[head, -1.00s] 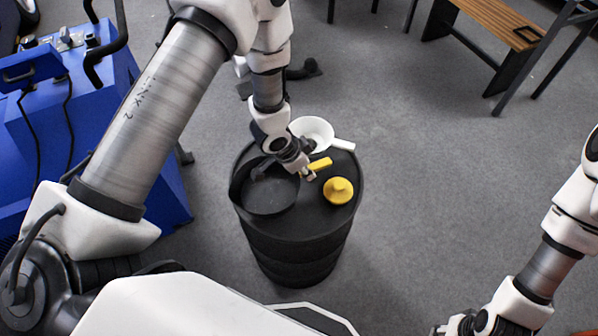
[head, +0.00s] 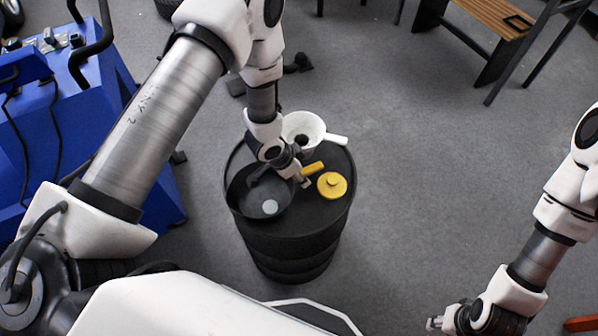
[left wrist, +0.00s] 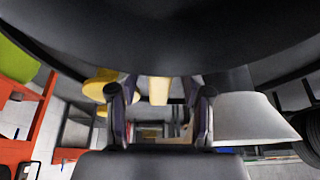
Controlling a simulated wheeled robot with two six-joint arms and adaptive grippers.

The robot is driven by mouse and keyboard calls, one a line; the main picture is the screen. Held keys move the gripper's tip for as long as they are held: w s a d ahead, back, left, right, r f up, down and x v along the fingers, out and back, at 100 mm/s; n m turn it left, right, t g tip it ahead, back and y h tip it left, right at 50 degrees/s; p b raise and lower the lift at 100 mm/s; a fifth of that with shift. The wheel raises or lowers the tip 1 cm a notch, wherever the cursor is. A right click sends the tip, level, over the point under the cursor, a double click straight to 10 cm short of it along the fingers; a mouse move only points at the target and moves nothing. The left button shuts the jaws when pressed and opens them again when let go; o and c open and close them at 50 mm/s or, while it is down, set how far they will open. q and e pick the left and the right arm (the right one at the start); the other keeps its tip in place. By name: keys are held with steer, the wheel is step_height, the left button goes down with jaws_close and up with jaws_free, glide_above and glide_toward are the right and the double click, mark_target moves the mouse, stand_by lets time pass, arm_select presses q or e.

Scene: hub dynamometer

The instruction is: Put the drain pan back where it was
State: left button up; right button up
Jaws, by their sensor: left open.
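The drain pan (head: 243,197) is a round black pan lying on the left part of a black barrel's top. A small pale grey disc (head: 270,207) shows inside it. My left gripper (head: 304,182) is open at the pan's right side, low over the barrel top. I cannot tell whether it touches the pan. In the left wrist view its two fingers (left wrist: 160,118) stand apart, with a yellow piece visible between them. A large dark curved surface fills the top of that view. My right gripper (head: 436,323) is at the bottom right, away from the barrel; its jaws are unclear.
On the barrel (head: 290,232) are a white funnel (head: 304,124) at the back, a yellow cap (head: 332,185) on the right and a small yellow piece (head: 314,168). A blue machine (head: 85,115) stands left. A wooden bench (head: 495,18) is back right. Floor right of the barrel is clear.

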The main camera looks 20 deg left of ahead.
mark_target(284, 188)
arm_select(q)
steer(key=v, duration=1.2)
